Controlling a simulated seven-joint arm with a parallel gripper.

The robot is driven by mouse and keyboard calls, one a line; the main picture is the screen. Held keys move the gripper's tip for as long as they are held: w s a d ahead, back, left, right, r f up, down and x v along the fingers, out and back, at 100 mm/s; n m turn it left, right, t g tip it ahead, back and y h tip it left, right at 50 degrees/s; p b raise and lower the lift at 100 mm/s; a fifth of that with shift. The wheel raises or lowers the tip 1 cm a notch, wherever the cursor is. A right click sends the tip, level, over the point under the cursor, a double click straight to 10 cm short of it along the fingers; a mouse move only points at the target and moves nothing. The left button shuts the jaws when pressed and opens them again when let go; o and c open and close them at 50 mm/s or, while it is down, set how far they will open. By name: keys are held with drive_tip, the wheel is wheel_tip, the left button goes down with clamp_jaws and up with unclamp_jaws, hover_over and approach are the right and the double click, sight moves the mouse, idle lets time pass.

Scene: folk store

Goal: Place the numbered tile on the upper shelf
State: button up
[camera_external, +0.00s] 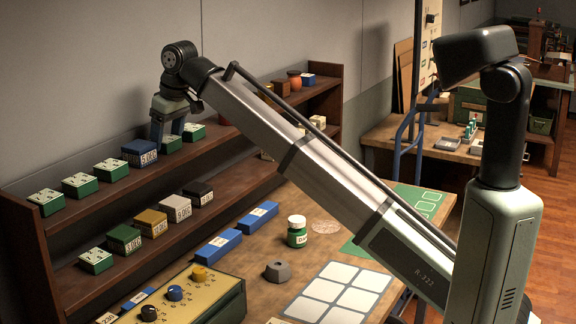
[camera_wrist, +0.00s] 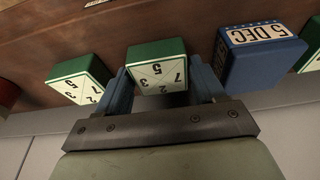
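A green tile with a cream numbered face (camera_wrist: 157,75) sits between the two blue fingers of my gripper (camera_wrist: 160,82) in the wrist view. In the external view my gripper (camera_external: 168,128) points down at the upper shelf (camera_external: 100,195), and this green tile (camera_external: 172,144) is at its fingertips, partly hidden by them. The tile looks upright and at shelf level. The fingers flank it closely; I cannot tell whether they press on it. A blue "5 DEC" block (camera_external: 139,152) stands just left of it, and another green numbered tile (camera_external: 194,132) stands just right.
More green tiles (camera_external: 80,185) line the upper shelf's left part. The lower shelf holds several numbered blocks, including a yellow one (camera_external: 150,222) and a grey one (camera_external: 175,208). The bench has a control panel (camera_external: 190,300), a green-labelled jar (camera_external: 297,231) and blue blocks (camera_external: 218,245).

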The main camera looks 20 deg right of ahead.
drive_tip(key=o, duration=0.3)
drive_tip(key=v, duration=1.2)
drive_tip(key=shift+r, duration=0.15)
